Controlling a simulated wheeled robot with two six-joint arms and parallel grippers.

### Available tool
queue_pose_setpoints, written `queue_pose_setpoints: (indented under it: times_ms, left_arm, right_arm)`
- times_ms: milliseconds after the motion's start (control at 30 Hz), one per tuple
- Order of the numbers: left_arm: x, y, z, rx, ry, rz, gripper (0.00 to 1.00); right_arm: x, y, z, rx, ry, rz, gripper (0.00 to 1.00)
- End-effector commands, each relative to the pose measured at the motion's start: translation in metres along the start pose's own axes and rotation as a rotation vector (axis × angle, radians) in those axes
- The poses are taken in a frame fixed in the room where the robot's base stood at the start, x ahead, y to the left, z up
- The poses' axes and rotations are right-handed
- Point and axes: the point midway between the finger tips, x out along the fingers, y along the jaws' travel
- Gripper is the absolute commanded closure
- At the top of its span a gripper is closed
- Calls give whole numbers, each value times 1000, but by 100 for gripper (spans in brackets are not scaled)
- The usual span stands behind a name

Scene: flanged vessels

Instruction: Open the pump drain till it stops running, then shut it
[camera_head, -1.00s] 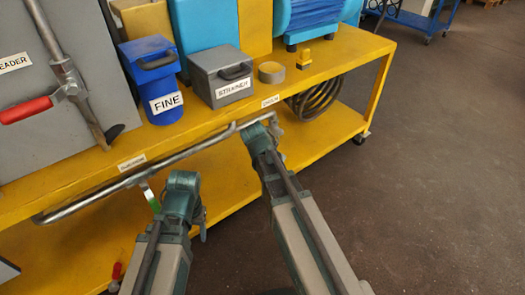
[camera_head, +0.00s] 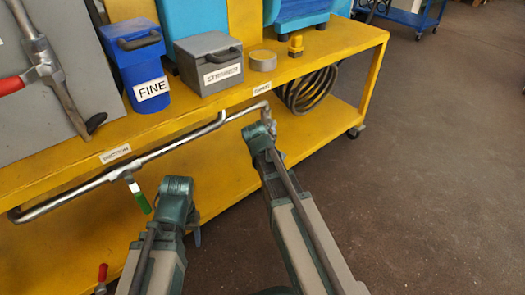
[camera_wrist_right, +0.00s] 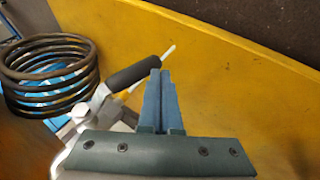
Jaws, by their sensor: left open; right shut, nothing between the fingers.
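A valve lever with a black grip (camera_wrist_right: 134,72) shows in the right wrist view, on a pale metal body (camera_wrist_right: 98,104). My right gripper (camera_wrist_right: 160,75) is shut and empty; its fingertips appear close beside the grip's end, and I cannot tell whether they touch. In the head view, a green-handled valve (camera_head: 137,193) hangs from the bent metal pipe (camera_head: 165,150) along the bench's front. My left gripper (camera_head: 196,236) is open, low in front of the bench, mostly hidden by its own arm. I cannot read which label marks the pump drain.
A yellow two-level bench (camera_head: 335,62) carries a blue FINE bin (camera_head: 130,66), a grey box (camera_head: 207,80), and a grey panel with a red-handled lever (camera_head: 12,86). A coiled hose (camera_head: 308,92) sits under the top. A small red handle (camera_head: 102,272) shows lower left.

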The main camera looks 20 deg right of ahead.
Motion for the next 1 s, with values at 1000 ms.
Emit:
queue_pose_setpoints:
  times_ms: [1000]
  left_arm:
    - [14,1,-1,0,1,0,41]
  right_arm:
    - [21,10,8,0,-1,0,100]
